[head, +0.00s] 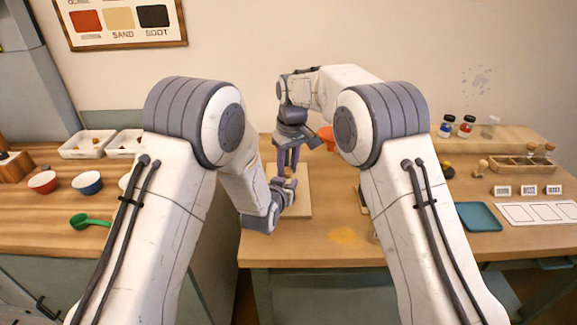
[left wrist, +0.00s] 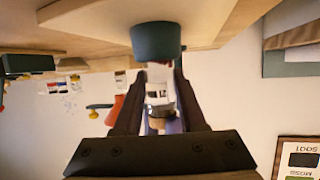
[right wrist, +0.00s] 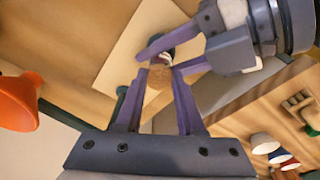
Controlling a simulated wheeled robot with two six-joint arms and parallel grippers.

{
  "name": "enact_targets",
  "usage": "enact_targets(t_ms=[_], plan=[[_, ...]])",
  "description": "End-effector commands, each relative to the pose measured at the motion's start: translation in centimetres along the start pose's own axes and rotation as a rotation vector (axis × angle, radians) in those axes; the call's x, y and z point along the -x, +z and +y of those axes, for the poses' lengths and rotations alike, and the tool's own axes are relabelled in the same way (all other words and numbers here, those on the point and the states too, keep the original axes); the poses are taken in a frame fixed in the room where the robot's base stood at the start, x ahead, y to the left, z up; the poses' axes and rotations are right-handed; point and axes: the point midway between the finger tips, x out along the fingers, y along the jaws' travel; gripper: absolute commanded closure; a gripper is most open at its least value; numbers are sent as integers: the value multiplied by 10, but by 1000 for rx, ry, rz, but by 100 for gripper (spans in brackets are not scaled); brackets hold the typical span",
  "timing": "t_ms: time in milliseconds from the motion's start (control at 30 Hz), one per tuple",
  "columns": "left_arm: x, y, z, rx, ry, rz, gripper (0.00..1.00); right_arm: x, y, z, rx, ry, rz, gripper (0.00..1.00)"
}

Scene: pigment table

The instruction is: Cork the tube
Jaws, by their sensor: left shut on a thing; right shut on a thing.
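My left gripper (left wrist: 157,80) is shut on the clear tube (left wrist: 158,72), which carries a small pale label. A dark teal round block (left wrist: 157,40) is at the tube's table-side end. My right gripper (right wrist: 159,74) is shut on the brown cork (right wrist: 159,78). The cork also shows in the left wrist view (left wrist: 160,112), in line with the tube at its end away from the table. I cannot tell whether the cork is seated in the tube's mouth. In the head view both grippers meet above the pale board, and the tube is mostly hidden.
The pale board (head: 300,205) lies under the grippers. An orange funnel-like thing (head: 327,137) stands behind. To the right are a teal tray (head: 478,217), a wooden rack (head: 520,167) and small jars (head: 466,126). Bowls (head: 87,182) and a green scoop (head: 85,221) lie left.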

Motion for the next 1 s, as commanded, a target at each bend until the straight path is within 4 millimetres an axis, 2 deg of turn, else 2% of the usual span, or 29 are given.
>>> enact_targets(t_ms=[333,700,733,767,1000], plan=[[0,-1,0,-1,1,3,100,-10,2,0,0,-1,-8,100],[1,-2,1,-2,2,6,100,-12,3,0,0,-1,-10,100],[1,-2,1,-3,3,6,100,-12,3,0,0,-1,-10,58],[1,-2,1,-3,3,6,100,-12,3,0,0,0,-10,52],[0,-2,2,-4,4,8,100,-12,3,0,0,-2,-9,52]])
